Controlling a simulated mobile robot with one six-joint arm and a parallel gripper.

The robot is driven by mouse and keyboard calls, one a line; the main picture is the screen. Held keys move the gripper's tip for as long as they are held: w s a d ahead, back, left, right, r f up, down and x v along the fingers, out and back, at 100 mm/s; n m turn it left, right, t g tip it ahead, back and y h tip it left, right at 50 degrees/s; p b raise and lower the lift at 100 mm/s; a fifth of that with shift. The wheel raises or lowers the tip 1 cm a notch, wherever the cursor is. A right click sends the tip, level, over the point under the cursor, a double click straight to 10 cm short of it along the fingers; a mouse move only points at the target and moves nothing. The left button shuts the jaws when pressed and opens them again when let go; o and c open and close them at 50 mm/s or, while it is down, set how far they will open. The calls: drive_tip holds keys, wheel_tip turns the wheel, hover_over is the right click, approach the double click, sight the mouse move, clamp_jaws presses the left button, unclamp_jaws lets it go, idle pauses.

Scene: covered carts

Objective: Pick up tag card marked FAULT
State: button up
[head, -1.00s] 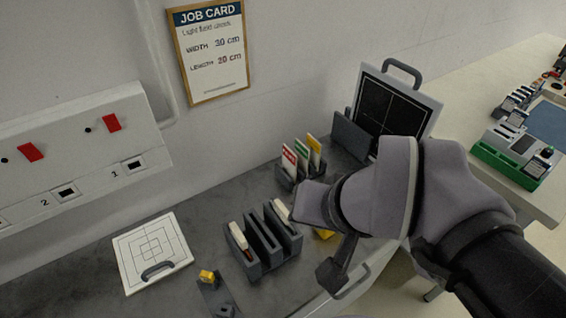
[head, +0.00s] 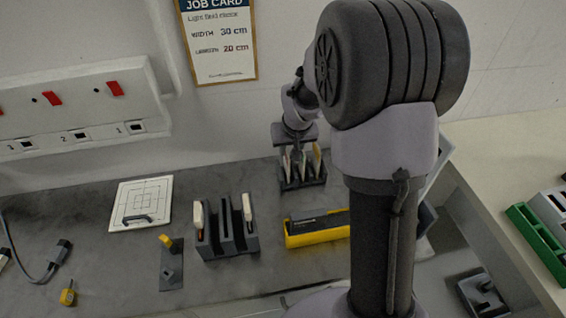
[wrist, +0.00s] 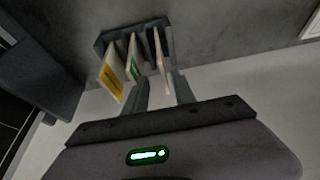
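A dark slotted card rack (head: 303,183) stands on the bench against the wall with three tag cards in it. In the wrist view the rack (wrist: 104,46) holds a yellow-topped card (wrist: 111,80), a green-topped card (wrist: 134,62) and a pale card (wrist: 160,52) seen nearly edge-on. The pale card seems to be the red-topped one from the earlier head view; its marking does not show, and I cannot read FAULT on any card. My gripper (wrist: 163,90) is open, pointing down over the rack, its fingers on either side of the pale card's line, apparently not closed on it.
A dark slotted block (head: 228,243) with white-handled items stands to the left, near a white square plate (head: 141,204). My arm hides the bench's right part. A wall box (head: 80,108) has red switches.

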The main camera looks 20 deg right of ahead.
sight(286, 157)
drive_tip(key=x, duration=0.2)
drive_tip(key=b+x, duration=0.1)
drive_tip(key=x, duration=0.1)
drive_tip(key=b+x, duration=0.1)
drive_tip(key=x, duration=0.2)
drive_tip(key=shift+w+a, duration=0.1)
drive_tip(key=shift+a, duration=0.25)
drive_tip(key=shift+r, duration=0.1)
drive_tip(key=shift+c, duration=0.2)
clamp_jaws()
